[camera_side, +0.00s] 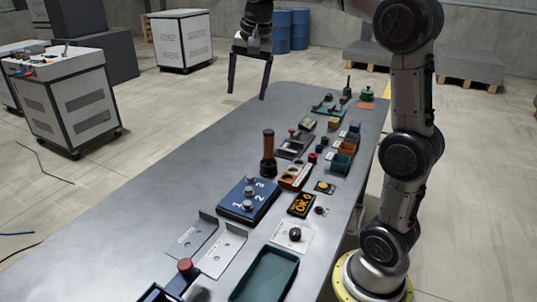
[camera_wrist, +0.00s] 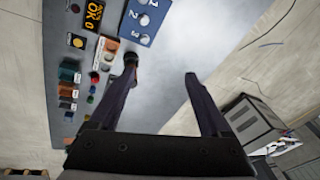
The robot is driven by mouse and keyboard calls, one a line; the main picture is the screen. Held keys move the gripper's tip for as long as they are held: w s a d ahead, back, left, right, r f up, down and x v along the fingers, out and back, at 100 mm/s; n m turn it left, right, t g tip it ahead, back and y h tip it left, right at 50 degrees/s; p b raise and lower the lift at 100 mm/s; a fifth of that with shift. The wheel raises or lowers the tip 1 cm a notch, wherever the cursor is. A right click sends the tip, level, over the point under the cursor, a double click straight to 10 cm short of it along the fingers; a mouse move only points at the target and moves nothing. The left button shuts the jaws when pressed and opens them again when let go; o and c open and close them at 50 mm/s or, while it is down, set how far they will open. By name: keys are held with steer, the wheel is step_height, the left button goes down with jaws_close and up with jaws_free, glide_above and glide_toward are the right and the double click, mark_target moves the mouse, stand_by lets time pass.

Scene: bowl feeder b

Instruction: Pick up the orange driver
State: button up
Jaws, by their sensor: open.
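The orange driver (camera_side: 268,146) stands upright in a black base on the grey table, near the table's middle in the side view. My gripper (camera_side: 247,95) is open and empty, fingers pointing down. It hangs high, up and left of the driver in the side view. In the wrist view my gripper (camera_wrist: 160,78) spans bare table. There a dark round shape, seemingly the driver's base (camera_wrist: 131,57), shows at the tip of the left finger, which hides part of it.
A blue panel (camera_side: 235,207) with numbered knobs lies in front of the driver. An orange block with holes (camera_side: 295,177) lies to its right. Several small bins and fixtures line the table's right side. A green tray (camera_side: 262,289) is at the front. The table's left side (camera_side: 170,190) is clear.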

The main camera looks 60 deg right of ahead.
steer(key=w+d+f+m+g, duration=0.1)
steer(key=w+d+f+m, duration=0.1)
steer(key=w+d+f, duration=0.3)
steer(key=d+f+m+g, duration=0.1)
steer(key=d+f, duration=0.1)
steer(key=d, duration=0.5)
steer(key=m+y, duration=0.1)
glide_above(268, 148)
steer(key=w+d, duration=0.1)
steer(key=d, duration=0.1)
steer(key=shift+g, duration=0.4)
step_height(268, 148, down, 8)
steer(key=shift+w+a+f, duration=0.1)
steer(key=shift+f, duration=0.3)
steer(key=f, duration=1.3)
steer(key=shift+s, duration=0.25)
jaws_close()
steer(key=shift+r, duration=0.15)
